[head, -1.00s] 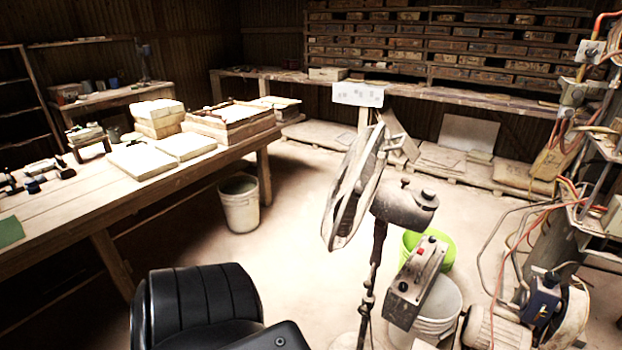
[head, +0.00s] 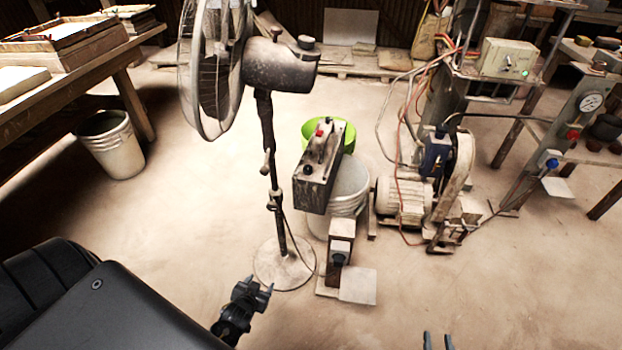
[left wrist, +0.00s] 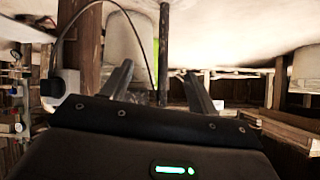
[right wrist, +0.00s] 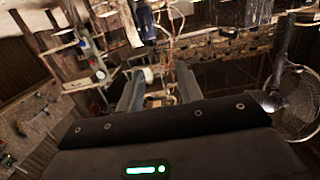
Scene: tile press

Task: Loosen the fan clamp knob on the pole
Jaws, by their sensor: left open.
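The pedestal fan's caged head (head: 215,70) and dusty motor housing (head: 280,66) stand upright on a dark pole (head: 264,120) above a round base (head: 285,263). Small clamp fittings (head: 273,200) sit partway up the pole; which one is the knob is hard to tell. My left gripper (head: 260,287) is open and empty, low in front of the base and apart from the pole. In the left wrist view a dark pole (left wrist: 163,50) shows beyond and between its fingers. My right gripper (head: 438,338) is open and empty at the bottom edge. The fan (right wrist: 296,100) shows right in the right wrist view.
A control box (head: 323,165) with a red button stands right of the pole, before a green bucket (head: 347,132) and a white bucket (head: 349,188). A motor machine (head: 405,203) is further right. A workbench (head: 75,85) is at left. Front right floor is clear.

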